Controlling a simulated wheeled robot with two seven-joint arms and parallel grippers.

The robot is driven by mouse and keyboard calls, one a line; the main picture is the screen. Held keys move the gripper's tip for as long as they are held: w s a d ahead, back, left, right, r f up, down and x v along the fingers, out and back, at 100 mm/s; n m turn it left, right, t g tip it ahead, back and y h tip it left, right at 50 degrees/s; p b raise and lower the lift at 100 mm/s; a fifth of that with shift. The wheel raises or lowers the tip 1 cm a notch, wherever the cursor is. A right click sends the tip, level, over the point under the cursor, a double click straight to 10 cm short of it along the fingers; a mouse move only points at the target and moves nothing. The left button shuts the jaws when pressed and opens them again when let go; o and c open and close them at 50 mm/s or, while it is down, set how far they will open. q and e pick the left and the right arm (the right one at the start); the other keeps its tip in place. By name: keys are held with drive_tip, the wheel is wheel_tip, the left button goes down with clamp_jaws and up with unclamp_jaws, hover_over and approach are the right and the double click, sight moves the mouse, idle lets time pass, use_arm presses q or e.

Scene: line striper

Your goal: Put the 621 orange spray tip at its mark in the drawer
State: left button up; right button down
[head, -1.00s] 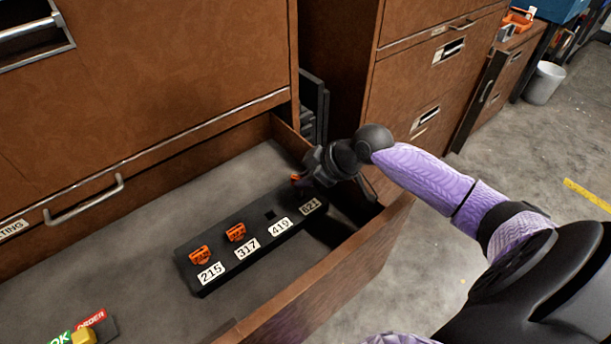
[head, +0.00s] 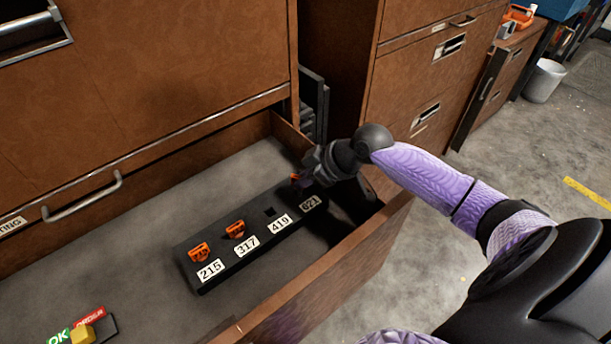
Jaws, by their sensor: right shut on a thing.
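My right gripper (head: 306,178) is shut on an orange spray tip (head: 295,177), of which only a small part shows beside the fingers. It is at the 621 end of a black rack (head: 202,286) in the open drawer (head: 150,222). I cannot tell whether the tip is seated in the rack. The 621 label (head: 311,203) lies just below the gripper. Orange tips stand at 215 (head: 199,252) and 317 (head: 236,230). The slot at 419 (head: 270,211) is an empty dark square. My left gripper is not in view.
The drawer's front wall (head: 330,270) runs below my right arm, and its far end wall is close to the gripper. A yellow block (head: 83,335) with green OK and red ORDER labels is at lower left.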

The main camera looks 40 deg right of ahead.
drive_tip(key=shift+f+b, duration=0.8)
drive_tip(key=shift+f, duration=0.45)
drive_tip(key=shift+c, duration=1.4)
unclamp_jaws()
drive_tip(key=shift+r, duration=0.1)
drive_tip(key=p+v, duration=0.4)
drive_tip(key=p, duration=0.1)
drive_tip(key=shift+r, duration=0.5)
drive_tip(key=shift+s+d+r+p, duration=0.55)
drive_tip(key=shift+s+p, duration=0.05)
drive_tip(key=shift+p, duration=0.3)
drive_tip(key=shift+s+r, duration=0.1)
drive_tip(key=shift+s, duration=0.1)
